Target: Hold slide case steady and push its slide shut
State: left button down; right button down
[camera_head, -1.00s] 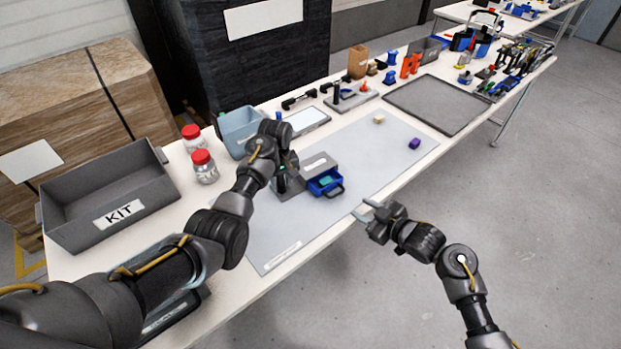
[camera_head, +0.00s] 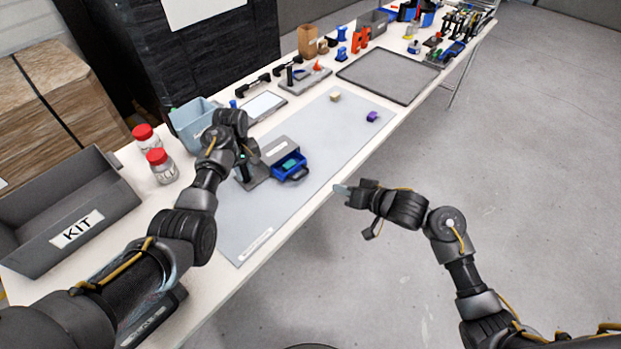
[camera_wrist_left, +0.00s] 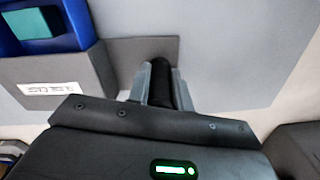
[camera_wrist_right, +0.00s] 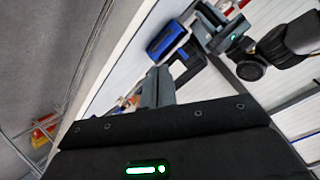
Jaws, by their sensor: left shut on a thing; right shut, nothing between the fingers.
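The slide case (camera_head: 281,147) is a grey box on a flat grey base plate, lying on the grey mat. Its blue slide (camera_head: 290,167) sticks out towards the table's front edge, with a teal piece inside and a dark handle in front. My left gripper (camera_head: 243,163) is shut on a black post (camera_wrist_left: 160,82) rising from the base plate beside the box. The left wrist view also shows the grey box (camera_wrist_left: 62,72). My right gripper (camera_head: 343,190) is shut and empty, apart from the handle, near the table's front edge. The right wrist view shows the blue slide (camera_wrist_right: 166,38) beyond its fingertips.
A grey KIT bin (camera_head: 75,215), red-lidded jars (camera_head: 162,168) and a light blue bin (camera_head: 192,122) stand left. A yellowish block (camera_head: 335,96) and a purple block (camera_head: 372,117) lie farther along the mat. A dark tray (camera_head: 388,75) lies beyond. The mat between is clear.

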jog(key=m, duration=0.7)
jog(key=s+m+h, duration=0.1)
jog(key=m, duration=0.3)
jog(key=shift+d+r, duration=0.15)
jog(key=shift+d, duration=0.2)
jog(key=shift+w, duration=0.1)
send_near(295, 168)
jog(key=f, duration=0.4)
jog(key=shift+w+a, duration=0.2)
jog(key=shift+w+a+f, duration=0.15)
jog(key=shift+w+a, duration=0.3)
jog(key=shift+a, duration=0.05)
jog(key=w+a, duration=0.4)
jog(key=shift+w+a, duration=0.1)
jog(key=shift+w, duration=0.15)
